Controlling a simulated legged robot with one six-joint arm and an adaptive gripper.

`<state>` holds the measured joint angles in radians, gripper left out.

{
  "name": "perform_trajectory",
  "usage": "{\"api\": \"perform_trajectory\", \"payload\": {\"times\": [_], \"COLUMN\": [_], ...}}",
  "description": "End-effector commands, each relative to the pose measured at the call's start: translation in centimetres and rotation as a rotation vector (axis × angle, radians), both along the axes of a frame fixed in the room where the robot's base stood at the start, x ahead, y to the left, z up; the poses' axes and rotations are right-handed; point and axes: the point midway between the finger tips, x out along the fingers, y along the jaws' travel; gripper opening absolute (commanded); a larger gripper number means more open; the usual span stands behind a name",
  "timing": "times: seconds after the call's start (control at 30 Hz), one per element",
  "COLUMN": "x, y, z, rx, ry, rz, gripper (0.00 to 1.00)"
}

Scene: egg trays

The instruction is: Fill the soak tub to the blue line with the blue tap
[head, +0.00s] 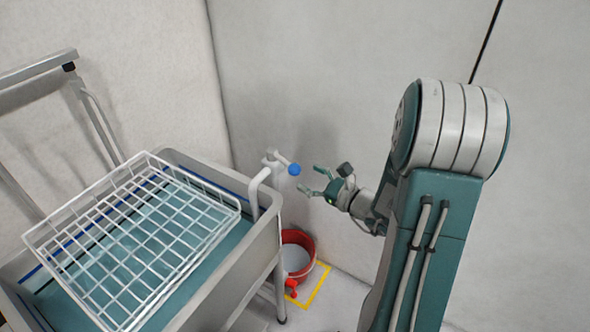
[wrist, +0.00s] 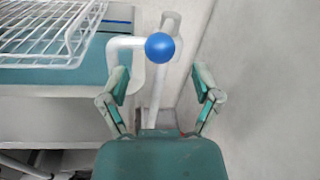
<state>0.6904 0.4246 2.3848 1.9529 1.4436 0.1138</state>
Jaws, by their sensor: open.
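The soak tub (head: 262,246) is a grey tub on legs at the left in the head view, with teal water or floor showing inside and a blue line (head: 205,181) along its inner wall. The blue tap (head: 294,169) has a round blue knob on a white lever, beside a white spout at the tub's right corner. The knob also shows in the wrist view (wrist: 159,46). My gripper (head: 308,180) is open and empty, just right of the knob. In the wrist view its fingers are spread, with the knob beyond and between them. I cannot tell whether water runs.
A white wire basket (head: 146,157) sits across the top of the tub. A red bucket (head: 311,269) with a red tap (head: 291,284) stands on the floor in a yellow marked square (head: 319,287). Walls close in behind and at right.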

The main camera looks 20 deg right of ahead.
Motion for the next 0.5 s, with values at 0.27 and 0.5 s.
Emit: {"api": "perform_trajectory", "payload": {"times": [0.27, 0.5], "x": [3.6, 4.2], "y": [2.0, 2.2], "z": [0.0, 0.0], "rx": [0.000, 0.000], "ry": [0.001, 0.001], "rz": [0.003, 0.000], "gripper": [0.81, 0.81]}}
